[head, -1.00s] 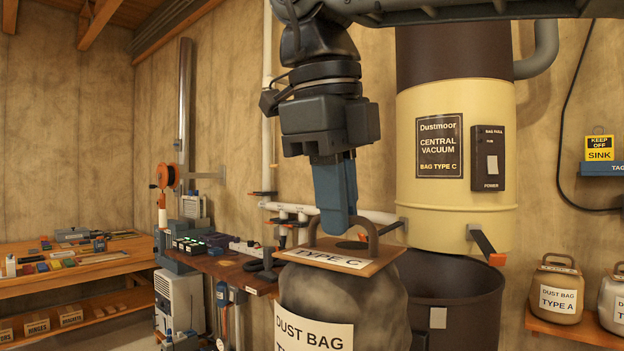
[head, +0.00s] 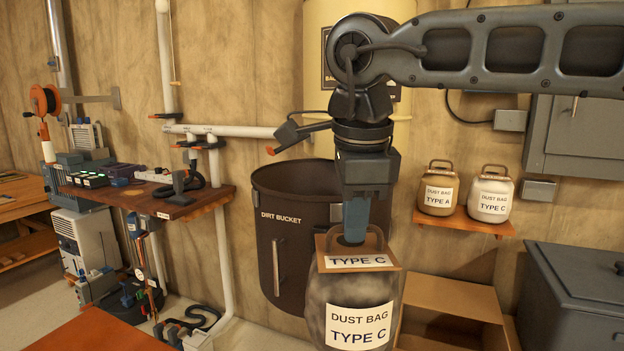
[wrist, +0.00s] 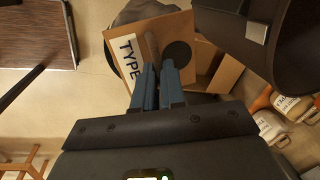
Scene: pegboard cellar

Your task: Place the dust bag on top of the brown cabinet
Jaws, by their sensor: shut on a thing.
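The dust bag (head: 352,290) is a grey sack with a tan top plate, handle loops and "TYPE C" labels. It hangs upright below my gripper (head: 355,238) in the head view, its lower end cut off by the frame. My blue fingers are shut on its handle. In the wrist view my gripper (wrist: 157,78) meets the handle above the tan plate (wrist: 180,35); the plate hides most of the bag. No piece is clearly a brown cabinet; a red-brown top (head: 80,328) at the lower left shows only in part.
A dark dirt bucket (head: 285,245) stands behind the bag. An open tan box (head: 450,295) is behind to the right, beside a grey chest (head: 580,290). Two other bags stand on a wall shelf (head: 460,224). A workbench (head: 150,203) is at left; floor shows between.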

